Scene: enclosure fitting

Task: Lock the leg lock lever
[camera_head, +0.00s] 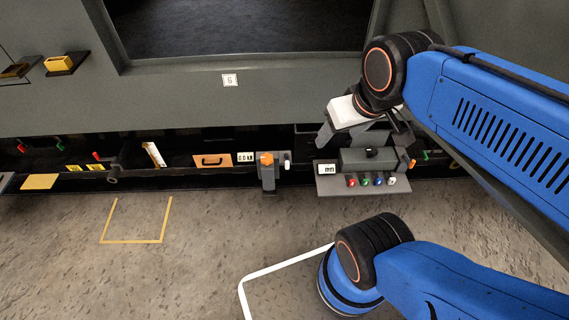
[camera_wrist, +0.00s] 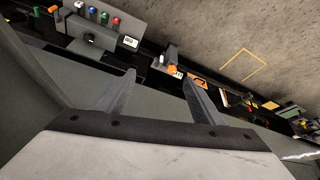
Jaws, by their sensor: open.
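A small grey bracket unit (camera_head: 268,178) with an orange block (camera_head: 266,158) on top stands on the rail at the centre of the head view. A short upright white-tipped lever (camera_head: 287,158) is at its right side; I take this for the leg lock lever, but its label cannot be read. The unit also shows small in the wrist view (camera_wrist: 172,70), beyond the fingertips. My gripper (camera_wrist: 159,77) is open, with nothing between its two grey fingers. In the head view, my gripper (camera_head: 324,134) is above and right of the unit, apart from it.
A grey control box (camera_head: 367,160) with coloured knobs stands right of the unit, close below my gripper. A grey wall panel rises behind; the floor in front is clear.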

